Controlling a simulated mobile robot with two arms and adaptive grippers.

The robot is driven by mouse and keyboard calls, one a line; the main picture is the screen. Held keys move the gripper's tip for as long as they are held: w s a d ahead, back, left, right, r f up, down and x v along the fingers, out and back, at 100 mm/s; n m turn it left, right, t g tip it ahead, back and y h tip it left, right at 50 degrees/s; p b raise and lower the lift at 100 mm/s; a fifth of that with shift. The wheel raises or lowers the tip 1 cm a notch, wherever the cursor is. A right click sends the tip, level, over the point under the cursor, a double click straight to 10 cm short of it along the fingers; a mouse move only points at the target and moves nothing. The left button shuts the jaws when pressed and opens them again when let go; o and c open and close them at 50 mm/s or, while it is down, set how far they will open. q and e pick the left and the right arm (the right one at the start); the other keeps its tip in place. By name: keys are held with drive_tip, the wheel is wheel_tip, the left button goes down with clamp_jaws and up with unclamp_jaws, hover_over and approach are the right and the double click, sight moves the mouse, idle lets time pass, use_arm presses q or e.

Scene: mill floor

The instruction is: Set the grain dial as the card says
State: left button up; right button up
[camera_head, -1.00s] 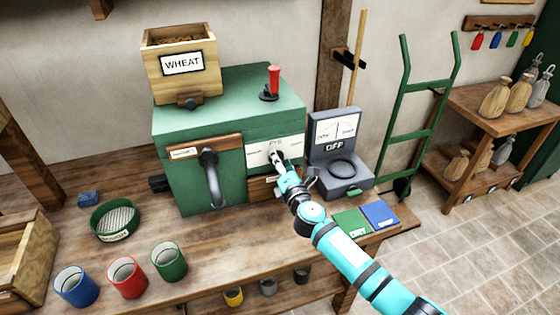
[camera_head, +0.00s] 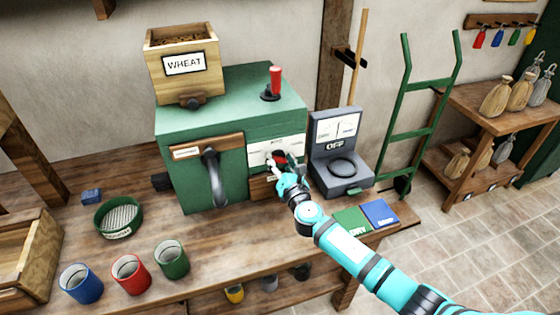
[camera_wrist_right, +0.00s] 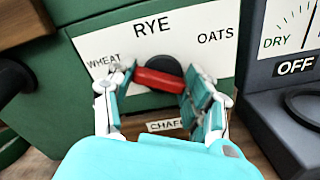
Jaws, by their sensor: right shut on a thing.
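The grain dial's white plate (camera_head: 293,146) is on the front of the green mill (camera_head: 225,110). In the right wrist view the plate (camera_wrist_right: 200,20) reads WHEAT at left, RYE at top and OATS at right. Its red handle (camera_wrist_right: 158,80) lies nearly level across a round black hub (camera_wrist_right: 166,65), the left end slightly higher. My right gripper (camera_head: 280,162) is shut on the red handle, one finger at each end in the wrist view (camera_wrist_right: 162,84). A card (camera_head: 184,63) reading WHEAT is on the wooden grain hopper (camera_head: 205,84). My left gripper is out of view.
A grey meter box reading OFF (camera_head: 335,150) stands just right of the dial. A black lever (camera_head: 214,178) is to its left. A CHAFF label (camera_wrist_right: 165,126) sits below the dial. Cups, a green sieve (camera_head: 118,216) and green and blue DRY and DAMP cards are on the bench.

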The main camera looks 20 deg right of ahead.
drive_tip(key=shift+s+f, duration=0.1)
drive_tip(key=shift+f, duration=0.05)
drive_tip(key=o, duration=1.2)
drive_tip(key=s, duration=1.2)
drive_tip(key=shift+d, duration=0.2)
